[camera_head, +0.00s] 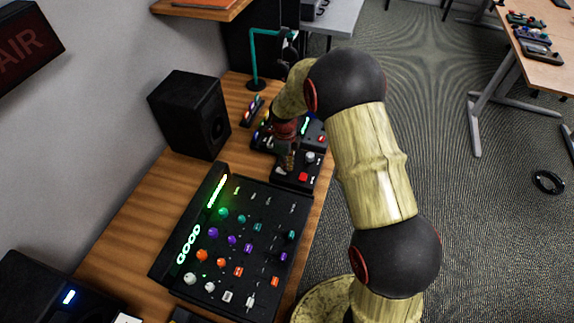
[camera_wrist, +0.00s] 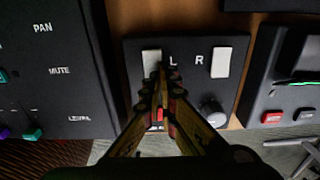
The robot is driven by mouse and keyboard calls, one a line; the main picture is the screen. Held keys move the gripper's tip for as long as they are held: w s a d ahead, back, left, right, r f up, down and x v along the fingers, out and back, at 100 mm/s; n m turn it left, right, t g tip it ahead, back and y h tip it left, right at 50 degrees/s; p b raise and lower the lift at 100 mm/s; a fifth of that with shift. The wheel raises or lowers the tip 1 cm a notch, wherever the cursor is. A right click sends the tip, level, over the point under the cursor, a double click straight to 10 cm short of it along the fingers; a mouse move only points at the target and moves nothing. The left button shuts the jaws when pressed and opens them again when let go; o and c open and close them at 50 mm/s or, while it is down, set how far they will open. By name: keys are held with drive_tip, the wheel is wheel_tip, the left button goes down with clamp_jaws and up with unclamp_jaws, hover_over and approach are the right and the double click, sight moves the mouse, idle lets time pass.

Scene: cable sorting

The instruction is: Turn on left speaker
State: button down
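A black switch panel (camera_wrist: 190,52) fills the middle of the wrist view. It has a white L switch (camera_wrist: 151,57) on the left and a white R switch (camera_wrist: 221,62) on the right. My gripper (camera_wrist: 163,72) has its fingertips together and empty, just beside the L switch's lower right, overlapping its edge in view; I cannot tell whether they touch. A black speaker (camera_head: 190,115) stands by the wall, and a black unit with a blue light (camera_head: 35,290) is at the lower left.
A mixer (camera_head: 235,245) with colored knobs lies left of the panel in the wrist view. The panel also carries a grey knob (camera_wrist: 212,112) and a red button (camera_wrist: 160,114) behind the fingers.

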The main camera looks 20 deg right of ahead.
drive_tip(key=shift+s+a+f, duration=0.1)
drive_tip(key=shift+a+f, duration=0.2)
drive_tip(key=shift+a, duration=0.2)
drive_tip(key=shift+w+a+r, duration=0.1)
drive_tip(key=shift+w+a, duration=0.1)
drive_tip(key=shift+a, duration=0.15)
drive_tip(key=shift+w+r, duration=0.1)
drive_tip(key=shift+r, duration=0.2)
wheel_tip(320, 180, up, 12)
drive_tip(key=d, duration=0.1)
